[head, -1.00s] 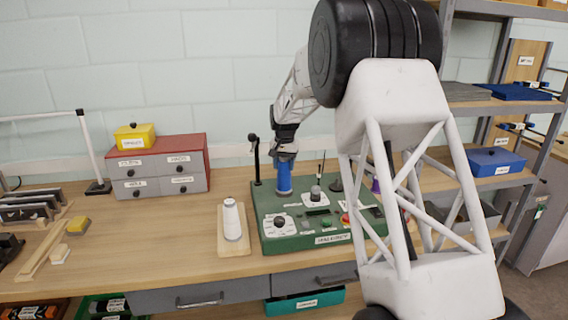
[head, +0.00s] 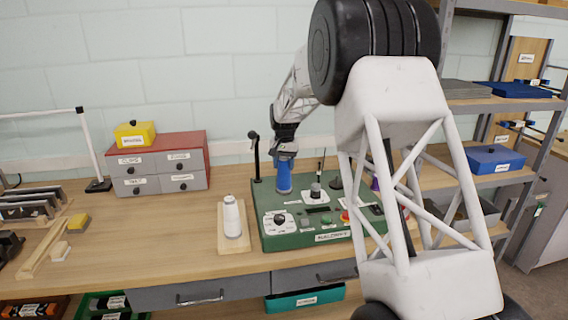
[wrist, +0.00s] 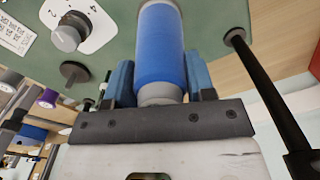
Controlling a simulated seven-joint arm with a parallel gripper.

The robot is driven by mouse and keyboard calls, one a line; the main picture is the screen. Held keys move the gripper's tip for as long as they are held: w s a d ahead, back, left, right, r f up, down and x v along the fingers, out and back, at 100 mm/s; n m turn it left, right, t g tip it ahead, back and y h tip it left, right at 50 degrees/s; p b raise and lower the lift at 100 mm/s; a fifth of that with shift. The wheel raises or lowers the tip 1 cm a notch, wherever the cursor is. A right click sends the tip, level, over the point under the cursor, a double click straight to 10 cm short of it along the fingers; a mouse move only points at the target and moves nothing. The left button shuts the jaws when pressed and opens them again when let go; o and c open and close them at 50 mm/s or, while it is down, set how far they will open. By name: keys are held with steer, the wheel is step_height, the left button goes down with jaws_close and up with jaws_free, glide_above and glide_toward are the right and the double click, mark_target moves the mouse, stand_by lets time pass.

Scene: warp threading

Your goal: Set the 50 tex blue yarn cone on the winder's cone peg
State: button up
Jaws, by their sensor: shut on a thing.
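The blue yarn cone (head: 284,177) stands upright at the back left of the green winder (head: 308,240). In the wrist view the blue cone (wrist: 162,50) sits between the two fingers of my gripper (wrist: 160,85), which is shut on it near its narrow grey end. My gripper (head: 285,153) holds it from above in the head view. The cone's base is at or very near the winder's top; I cannot tell whether it rests there. The peg is not visible, either under the cone or hidden by it.
A white cone (head: 232,218) stands on a wooden board left of the winder. A black post (head: 255,157) rises close beside the blue cone and shows in the wrist view (wrist: 270,90). Knobs and a thin rod stand on the winder. A drawer box (head: 158,165) is at the back left.

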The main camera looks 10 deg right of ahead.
steer(key=shift+f, duration=0.35)
steer(key=o, duration=0.9)
steer(key=shift+o, duration=0.2)
step_height(320, 180, up, 8)
stand_by(0.3)
steer(key=shift+f, duration=0.1)
